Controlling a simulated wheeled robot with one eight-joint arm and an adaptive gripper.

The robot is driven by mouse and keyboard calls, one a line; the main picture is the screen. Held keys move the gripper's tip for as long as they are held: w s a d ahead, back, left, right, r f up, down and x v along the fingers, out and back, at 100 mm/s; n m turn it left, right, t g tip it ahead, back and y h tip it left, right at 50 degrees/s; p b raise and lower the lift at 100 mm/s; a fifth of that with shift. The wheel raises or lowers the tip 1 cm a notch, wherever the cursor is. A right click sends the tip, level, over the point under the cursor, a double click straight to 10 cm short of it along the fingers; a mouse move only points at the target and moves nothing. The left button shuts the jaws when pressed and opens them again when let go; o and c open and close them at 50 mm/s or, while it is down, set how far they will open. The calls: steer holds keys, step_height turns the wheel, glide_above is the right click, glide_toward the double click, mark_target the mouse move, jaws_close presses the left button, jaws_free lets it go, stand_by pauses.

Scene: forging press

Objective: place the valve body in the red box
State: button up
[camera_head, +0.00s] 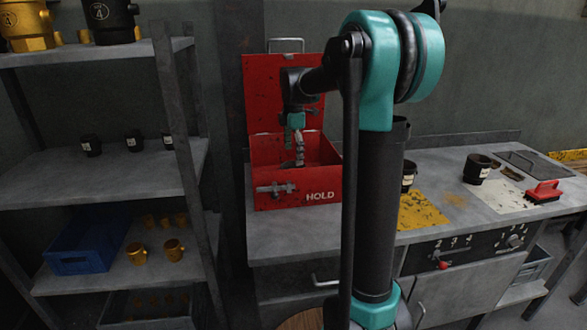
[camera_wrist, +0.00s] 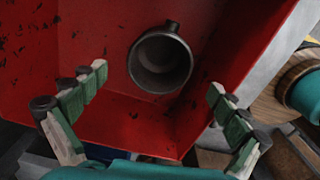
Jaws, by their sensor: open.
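The red box (camera_head: 275,190), marked HOLD, stands on the grey bench with its lid up at the back. In the wrist view, its red inside (camera_wrist: 60,110) fills most of the picture. A dark round valve body (camera_wrist: 160,62) with a small side stub lies in the box, its open end facing the camera. My gripper (camera_head: 298,148) reaches down into the box opening. In the wrist view my gripper (camera_wrist: 158,82) has its fingers spread wide, with the valve body beyond and between them and apart from both. The valve body is hidden in the head view.
Another black valve body (camera_head: 476,168) stands on the bench at right, near a red brush (camera_head: 543,192). A black part (camera_head: 408,176) shows partly behind my arm. The shelf at left holds several black and brass parts and a blue crate (camera_head: 82,242). The raised lid (camera_head: 268,92) stands close behind my gripper.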

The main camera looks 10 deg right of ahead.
steer(key=shift+r, duration=1.3)
steer(key=shift+c, duration=0.6)
